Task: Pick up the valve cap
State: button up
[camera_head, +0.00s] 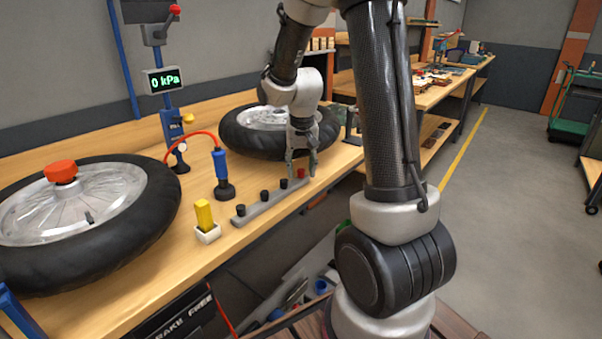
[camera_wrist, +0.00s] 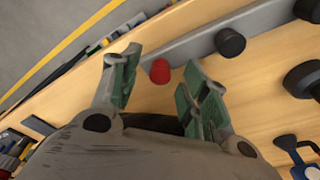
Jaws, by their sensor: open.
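A small red cap (camera_head: 301,173), which I take as the valve cap, sits at the far end of a grey rail (camera_head: 262,203) on the wooden bench. The rail also carries black caps (camera_head: 267,196). My gripper (camera_head: 301,166) is open and points down over the red cap. In the wrist view, the red cap (camera_wrist: 160,71) shows between and just beyond the two green-padded fingertips of my gripper (camera_wrist: 158,80). I see no clear contact between fingers and cap. A black cap (camera_wrist: 230,42) stands to the right of the fingers.
A tyred wheel (camera_head: 165,205) with an orange-red knob (camera_head: 60,171) lies at left; another wheel (camera_head: 236,133) lies behind my gripper. A blue-handled tool (camera_head: 221,165) with a red hose, a yellow item in a white holder (camera_head: 207,232) and a gauge (camera_head: 164,80) stand nearby.

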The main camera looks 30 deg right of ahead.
jog(key=shift+c, duration=0.2)
jog(key=c, duration=0.8)
jog(key=shift+o, duration=0.2)
jog(key=shift+r, duration=0.3)
